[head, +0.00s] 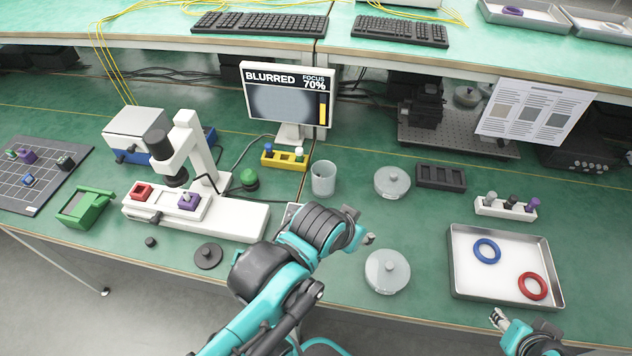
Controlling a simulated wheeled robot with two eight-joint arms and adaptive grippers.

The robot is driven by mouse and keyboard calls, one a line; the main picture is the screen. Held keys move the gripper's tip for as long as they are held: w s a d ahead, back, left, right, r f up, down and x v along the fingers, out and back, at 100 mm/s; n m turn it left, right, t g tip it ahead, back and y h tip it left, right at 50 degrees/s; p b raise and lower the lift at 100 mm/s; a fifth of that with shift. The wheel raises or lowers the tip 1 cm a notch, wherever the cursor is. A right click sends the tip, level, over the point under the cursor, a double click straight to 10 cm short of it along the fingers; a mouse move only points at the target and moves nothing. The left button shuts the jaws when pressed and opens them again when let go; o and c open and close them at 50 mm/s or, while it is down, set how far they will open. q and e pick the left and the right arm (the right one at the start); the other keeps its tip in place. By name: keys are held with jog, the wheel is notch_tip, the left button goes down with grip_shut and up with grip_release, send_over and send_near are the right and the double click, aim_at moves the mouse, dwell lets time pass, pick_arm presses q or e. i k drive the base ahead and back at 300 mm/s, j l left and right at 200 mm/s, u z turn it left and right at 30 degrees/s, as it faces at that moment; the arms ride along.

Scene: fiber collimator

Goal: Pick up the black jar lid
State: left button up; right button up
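The black jar lid (208,257), a flat dark disc with a small knob, lies on the green bench in front of the white microscope base. Nothing covers it. My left gripper (368,239) is well to the right of the lid, above the bench near a round glass dish; its arm crosses the picture between them. Its fingers are small and turned away, so their opening is unclear. My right gripper (497,318) is at the bench's front edge below the metal tray, far from the lid; its finger opening is too small to judge.
The microscope (190,150) stands behind the lid. A small black knob (150,242) and a green holder (86,208) are to its left. Lidded glass dishes (387,272), a clear beaker (323,179) and a metal tray (475,281) with rings stand to the right.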

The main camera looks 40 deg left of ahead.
aim_at(208, 255)
jog(key=l+u, duration=0.2)
jog(key=u, duration=0.2)
jog(key=i+l+u, duration=0.1)
jog(key=u, duration=0.25)
jog(key=j+u, duration=0.45)
jog(key=u, duration=1.25)
jog(key=z, duration=1.25)
jog(key=j+u, duration=0.45)
jog(key=j, duration=0.25)
